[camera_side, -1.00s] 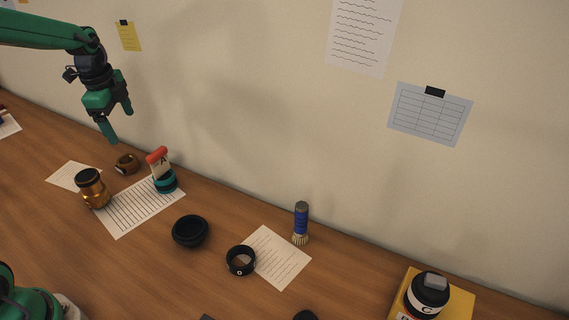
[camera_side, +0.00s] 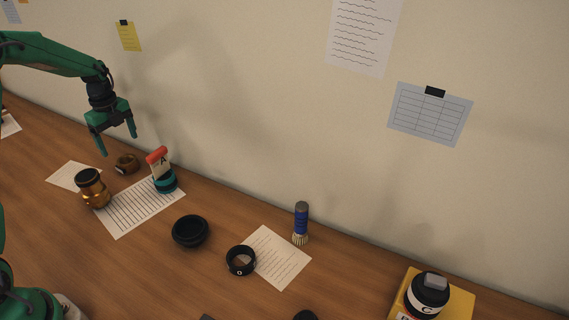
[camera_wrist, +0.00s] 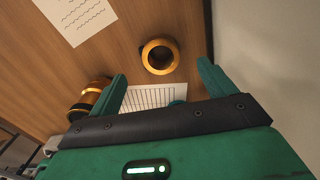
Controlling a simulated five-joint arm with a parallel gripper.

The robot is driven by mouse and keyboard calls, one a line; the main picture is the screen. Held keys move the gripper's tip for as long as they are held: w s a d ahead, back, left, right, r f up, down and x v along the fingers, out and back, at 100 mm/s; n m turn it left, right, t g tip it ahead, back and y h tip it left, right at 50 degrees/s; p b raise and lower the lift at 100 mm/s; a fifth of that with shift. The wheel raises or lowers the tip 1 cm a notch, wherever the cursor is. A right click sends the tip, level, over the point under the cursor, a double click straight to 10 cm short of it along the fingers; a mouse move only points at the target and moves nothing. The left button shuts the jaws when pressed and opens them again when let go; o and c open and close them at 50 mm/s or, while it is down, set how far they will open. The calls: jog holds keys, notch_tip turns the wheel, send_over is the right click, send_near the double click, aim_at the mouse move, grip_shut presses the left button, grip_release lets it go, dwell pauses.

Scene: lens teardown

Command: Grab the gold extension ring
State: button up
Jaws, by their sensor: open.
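The gold extension ring (camera_side: 127,163) lies on the wooden table at the left, near the wall. In the wrist view the gold ring (camera_wrist: 160,57) shows its round opening, ahead of the fingertips and between their lines. My gripper (camera_side: 120,144) is open and empty, with its fingers pointing down above the gold ring. In the wrist view both green fingers of my gripper (camera_wrist: 163,78) are spread apart.
A gold lens barrel with a black top (camera_side: 92,188) stands close by on the left. A teal part with a red-topped A tag (camera_side: 164,177) stands on the right. A black bowl-like part (camera_side: 190,231), a black ring (camera_side: 240,261) and a brush (camera_side: 301,222) are farther right.

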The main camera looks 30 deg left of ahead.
aim_at(126, 160)
jog(key=shift+s+d+f, duration=0.1)
jog(key=shift+f, duration=1.8)
jog(key=shift+d+f, duration=0.1)
jog(key=shift+f, duration=1.8)
jog(key=c, duration=1.1)
